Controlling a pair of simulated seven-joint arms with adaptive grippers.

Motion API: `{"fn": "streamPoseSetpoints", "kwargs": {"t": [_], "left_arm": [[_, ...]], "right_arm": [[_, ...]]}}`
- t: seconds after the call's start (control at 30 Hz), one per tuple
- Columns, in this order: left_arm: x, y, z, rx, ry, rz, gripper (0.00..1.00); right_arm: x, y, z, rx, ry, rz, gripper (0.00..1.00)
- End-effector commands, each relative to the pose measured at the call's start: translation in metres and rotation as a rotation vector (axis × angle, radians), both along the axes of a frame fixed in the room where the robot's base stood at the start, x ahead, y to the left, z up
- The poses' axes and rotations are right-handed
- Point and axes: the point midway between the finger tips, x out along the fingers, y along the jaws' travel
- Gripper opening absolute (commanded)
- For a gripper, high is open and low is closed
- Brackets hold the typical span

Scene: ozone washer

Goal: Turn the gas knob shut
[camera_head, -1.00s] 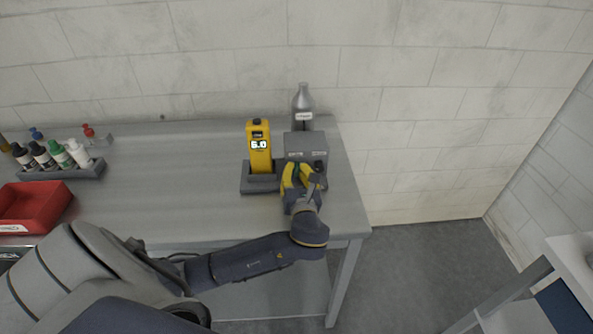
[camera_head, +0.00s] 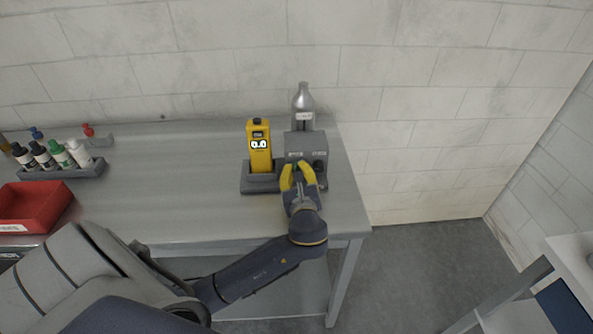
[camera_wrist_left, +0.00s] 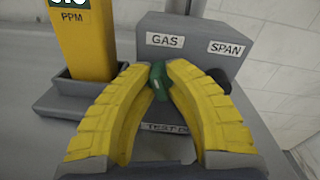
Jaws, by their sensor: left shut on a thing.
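The grey station box (camera_head: 308,142) stands near the table's right end, with GAS and SPAN labels on it. Below the GAS label is the green gas knob (camera_wrist_left: 160,82), seen in the left wrist view between my fingertips. My left gripper (camera_head: 298,166) has its yellow fingers closed on this knob, which they partly cover. The yellow gas meter (camera_head: 258,150) stands upright in its grey cradle to the left. Its display reads 0.0. My right gripper is not in view.
A dark span knob (camera_wrist_left: 220,80) sits just right of my fingers. A silver gas bottle (camera_head: 303,100) stands behind the box. A bottle rack (camera_head: 62,172) and a red bin (camera_head: 38,208) are at the left. The middle of the table is clear.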

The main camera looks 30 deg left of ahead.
Motion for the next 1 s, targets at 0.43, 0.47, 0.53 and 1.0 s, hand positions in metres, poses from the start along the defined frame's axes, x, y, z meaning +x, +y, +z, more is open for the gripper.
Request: {"fn": "streamPoseSetpoints", "kwargs": {"t": [0.43, 0.47, 0.53, 1.0], "left_arm": [[-0.0005, 0.0012, 0.0043, -0.335, -0.273, 0.003, 0.0], [-0.0005, 0.0013, 0.0047, -0.357, -0.291, 0.003, 0.0], [-0.0005, 0.0015, 0.0049, -0.41, -0.334, 0.004, 0.0], [-0.0012, 0.0028, 0.0052, -0.731, -0.588, 0.002, 0.0]], "right_arm": [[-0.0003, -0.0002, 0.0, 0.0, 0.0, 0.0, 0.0], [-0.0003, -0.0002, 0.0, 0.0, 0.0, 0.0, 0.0], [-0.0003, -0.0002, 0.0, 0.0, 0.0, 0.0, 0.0], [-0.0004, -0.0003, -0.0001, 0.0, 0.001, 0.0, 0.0]]}}
